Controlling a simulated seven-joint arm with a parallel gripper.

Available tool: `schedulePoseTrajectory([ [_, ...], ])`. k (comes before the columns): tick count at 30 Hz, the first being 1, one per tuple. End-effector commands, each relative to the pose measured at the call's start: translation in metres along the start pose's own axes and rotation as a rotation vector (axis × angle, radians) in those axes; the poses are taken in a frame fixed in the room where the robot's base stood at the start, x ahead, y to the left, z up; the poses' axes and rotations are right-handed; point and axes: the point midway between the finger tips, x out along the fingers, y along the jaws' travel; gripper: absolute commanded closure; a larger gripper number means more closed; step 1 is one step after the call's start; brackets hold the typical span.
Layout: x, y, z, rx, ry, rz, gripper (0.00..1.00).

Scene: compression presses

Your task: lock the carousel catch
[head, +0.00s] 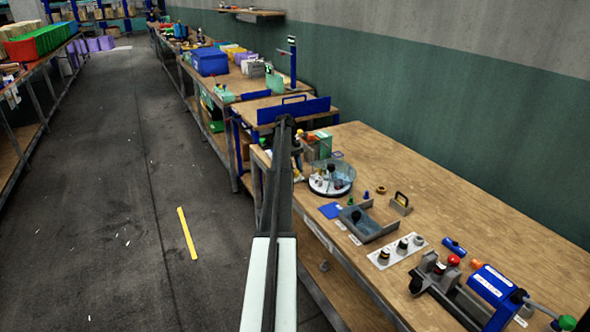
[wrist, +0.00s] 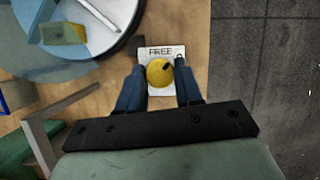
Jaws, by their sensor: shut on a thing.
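In the head view, my gripper (head: 298,170) is small and partly hidden beside the carousel.
A grey tray (head: 370,222), a white plate with several knobs (head: 396,251) and a blue press (head: 492,290) stand along the bench to the right. A green box (head: 322,146) is behind the carousel. Dark floor (wrist: 275,75) lies beyond the bench edge, right in the wrist view.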

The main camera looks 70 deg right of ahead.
Motion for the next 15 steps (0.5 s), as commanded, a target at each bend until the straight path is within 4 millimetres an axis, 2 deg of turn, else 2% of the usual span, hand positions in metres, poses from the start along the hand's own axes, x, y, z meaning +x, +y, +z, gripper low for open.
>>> schedulePoseTrajectory([
  [5,-0.0001,0.0000,0.0002,-0.001,0.001,0.000,0.96],
  [6,-0.0001,0.0000,0.0002,-0.001,0.001,0.000,0.64],
  [13,0.0000,0.0000,0.0001,-0.001,0.000,0.000,0.42],
  [15,0.0000,0.0000,0.0001,-0.002,0.000,0.000,0.40],
])
